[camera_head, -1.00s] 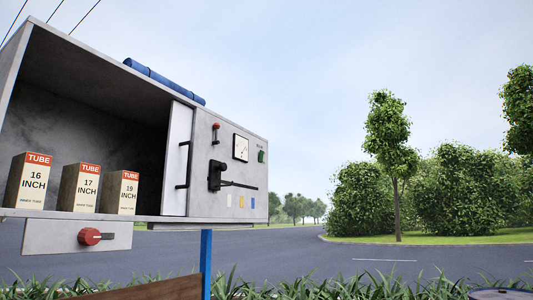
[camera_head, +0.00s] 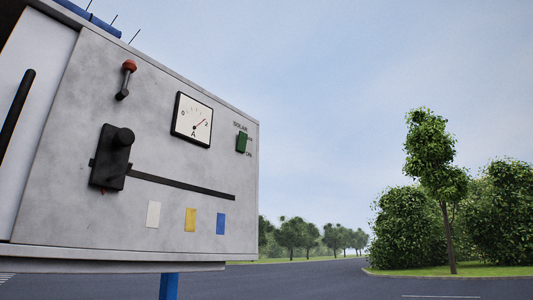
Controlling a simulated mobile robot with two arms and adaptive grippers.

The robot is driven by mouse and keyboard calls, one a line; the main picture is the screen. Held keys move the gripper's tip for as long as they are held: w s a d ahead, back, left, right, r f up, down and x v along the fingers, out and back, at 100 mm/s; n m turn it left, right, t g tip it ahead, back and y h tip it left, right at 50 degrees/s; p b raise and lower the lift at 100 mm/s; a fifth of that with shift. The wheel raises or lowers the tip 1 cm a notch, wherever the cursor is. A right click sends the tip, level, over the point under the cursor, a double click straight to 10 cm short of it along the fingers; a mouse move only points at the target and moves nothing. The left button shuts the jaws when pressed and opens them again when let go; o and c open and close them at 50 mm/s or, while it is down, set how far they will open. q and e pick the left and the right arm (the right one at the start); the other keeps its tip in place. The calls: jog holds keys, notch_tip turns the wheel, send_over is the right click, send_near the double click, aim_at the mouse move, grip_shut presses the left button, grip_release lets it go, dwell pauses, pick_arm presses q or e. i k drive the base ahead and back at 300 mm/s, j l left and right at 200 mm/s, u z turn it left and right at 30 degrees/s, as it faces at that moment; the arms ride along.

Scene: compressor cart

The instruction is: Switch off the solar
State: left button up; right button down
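The solar switch is a small green rocker (camera_head: 242,142) at the upper right of the grey control panel (camera_head: 60,190), in the head view. The word SOLAR is printed above it and ON beside its lower end. Which way the rocker is pressed is too small to tell. A square ammeter (camera_head: 192,119) marked A is mounted left of it, with its needle toward the right side near the 2. Neither of my grippers is in view.
A red-tipped lever (camera_head: 127,79) and a black slider block (camera_head: 111,158) on a horizontal slot (camera_head: 185,184) stick out from the panel. White, yellow and blue patches sit below. A black door handle (camera_head: 15,112) is at the left. Open road (camera_head: 330,281) lies right of the cart.

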aim_at(242, 137)
jog(key=i+l, duration=0.25)
jog(key=i, duration=0.2)
jog(key=i+l+u, duration=0.1)
jog(key=i+l, duration=0.15)
jog(key=i, duration=0.15)
